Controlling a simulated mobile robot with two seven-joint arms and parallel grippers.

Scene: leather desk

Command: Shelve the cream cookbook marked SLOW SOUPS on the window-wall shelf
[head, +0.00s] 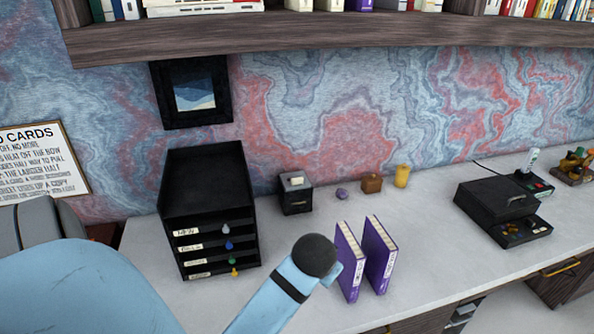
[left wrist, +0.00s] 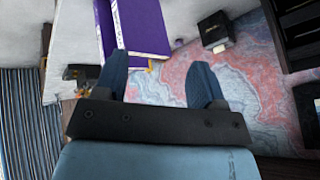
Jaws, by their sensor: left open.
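I cannot make out a cream cookbook marked SLOW SOUPS in either view. Two purple books (head: 348,265) (head: 379,257) stand upright and apart on the desk. My left gripper (head: 331,274) is just left of the nearer one in the head view, its fingers mostly hidden there. The left wrist view shows its fingers (left wrist: 161,80) apart, with nothing between them, and purple books (left wrist: 145,28) beyond. The wall shelf (head: 330,32) runs across the top and holds books, some white or cream; their titles are unreadable. My right gripper is not in view.
A black drawer unit (head: 208,205) stands left of my arm. A small black box (head: 294,193), a candle (head: 402,176) and a dark case (head: 497,211) are on the desk. A framed picture (head: 192,92) hangs under the shelf.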

